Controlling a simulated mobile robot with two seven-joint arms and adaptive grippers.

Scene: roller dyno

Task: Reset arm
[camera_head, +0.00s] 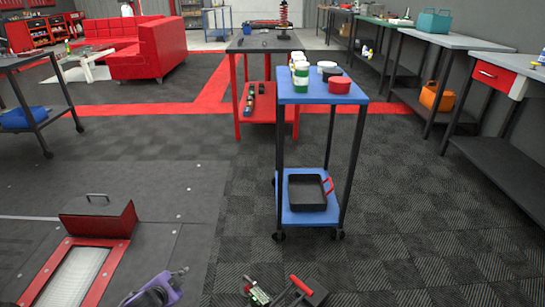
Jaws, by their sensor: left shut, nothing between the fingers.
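My left gripper (174,276) shows at the bottom edge, left of centre, at the end of a purple and grey part that is cut off by the frame. It is shut and empty, low in the picture and in front of the dark floor. It appears apart from the objects around it. Most of the left arm is outside the view. I cannot make out my right gripper.
A blue-topped cart (316,92) stands ahead with jars and a red tub (339,85); its lower shelf holds a black tray (307,193). A red-framed opening (95,270) lies left. Workbenches (450,40) line the right.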

